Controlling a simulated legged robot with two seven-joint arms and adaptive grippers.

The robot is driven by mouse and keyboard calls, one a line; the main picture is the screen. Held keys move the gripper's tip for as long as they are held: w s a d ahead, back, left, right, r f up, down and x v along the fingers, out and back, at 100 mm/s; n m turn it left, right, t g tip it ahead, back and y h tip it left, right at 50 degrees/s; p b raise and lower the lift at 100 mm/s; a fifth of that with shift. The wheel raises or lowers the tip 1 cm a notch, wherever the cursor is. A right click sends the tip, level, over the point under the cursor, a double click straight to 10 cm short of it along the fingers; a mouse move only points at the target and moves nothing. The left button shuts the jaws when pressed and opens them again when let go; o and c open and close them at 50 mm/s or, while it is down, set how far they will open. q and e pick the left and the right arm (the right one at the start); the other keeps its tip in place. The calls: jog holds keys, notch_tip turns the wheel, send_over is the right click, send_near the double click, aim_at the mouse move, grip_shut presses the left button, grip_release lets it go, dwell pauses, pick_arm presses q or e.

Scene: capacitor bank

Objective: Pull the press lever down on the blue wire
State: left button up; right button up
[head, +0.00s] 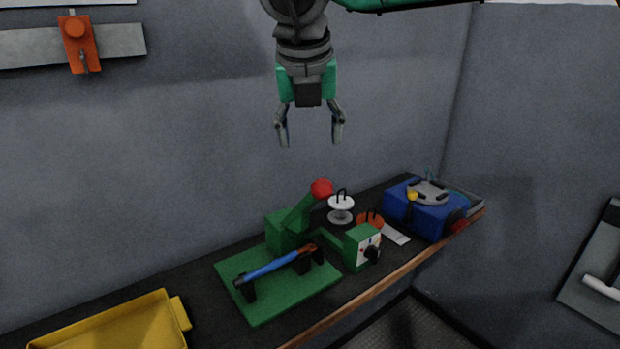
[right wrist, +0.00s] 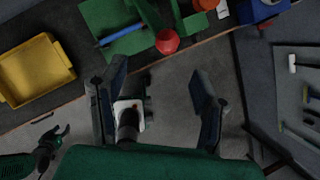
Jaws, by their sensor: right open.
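The green press (head: 285,230) stands on a green base plate on the bench. Its lever ends in a red ball knob (head: 321,188) and slants up to the right. The knob also shows in the right wrist view (right wrist: 167,41). The blue wire (head: 272,267) lies across black supports on the plate, with an orange-brown part at its right end. My right gripper (head: 310,138) is open and empty, pointing down above the knob and apart from it. My left gripper (right wrist: 50,145) shows small at the lower left of the right wrist view; its jaws are unclear.
A yellow tray (head: 110,325) sits left of the press. A green box with a dial (head: 362,247), a white-topped spool (head: 341,208) and a blue device (head: 422,215) stand to the right. The wall rises behind the bench. Space between gripper and knob looks clear.

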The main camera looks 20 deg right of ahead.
aim_at(326, 180)
jog(key=x, duration=0.4)
jog(key=d+x, duration=0.1)
jog(key=x, duration=0.3)
jog(key=d+p+x, duration=0.1)
jog(key=x, duration=0.3)
jog(key=shift+s+d+r, duration=0.1)
jog(key=shift+s+d, duration=0.05)
jog(key=shift+s, duration=0.05)
jog(key=shift+a+f, duration=0.45)
jog(key=shift+a, duration=0.05)
jog(key=shift+w+a+f, duration=0.1)
jog(key=shift+w+a, duration=0.15)
jog(key=shift+a, duration=0.15)
jog(key=shift+d, duration=0.2)
jog(key=shift+c, duration=0.8)
jog(key=shift+d, duration=0.5)
grip_shut()
pick_arm(q)
jog(key=shift+s+d+r, duration=0.2)
jog(key=shift+d+r, duration=0.2)
jog(key=shift+r, duration=0.15)
pick_arm(e)
jog(key=shift+a+f, duration=0.1)
